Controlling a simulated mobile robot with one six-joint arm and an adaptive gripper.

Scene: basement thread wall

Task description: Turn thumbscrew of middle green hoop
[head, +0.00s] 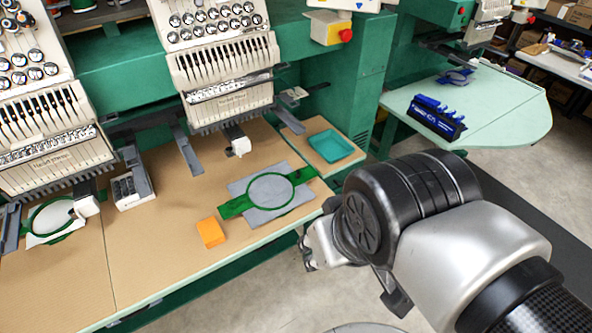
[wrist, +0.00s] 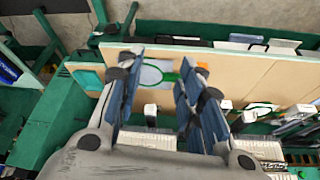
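The middle green hoop (head: 250,192) lies flat on the tan table, with grey fabric (head: 270,191) stretched in it and green arms reaching out to both sides. Its thumbscrew is too small to make out. My gripper (head: 309,246) is at the table's front edge in the head view, right of and nearer than the hoop, partly hidden by my arm. In the wrist view my gripper (wrist: 158,80) has its two fingers wide apart with nothing between them. Part of the hoop (wrist: 168,77) shows beyond the gap, apart from the fingers.
An orange block (head: 210,233) sits left of the hoop, and a teal tray (head: 331,146) behind right. Embroidery heads (head: 225,75) overhang the table's back. Another green hoop (head: 36,241) lies far left. A side table (head: 500,105) holds a blue rack (head: 436,118).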

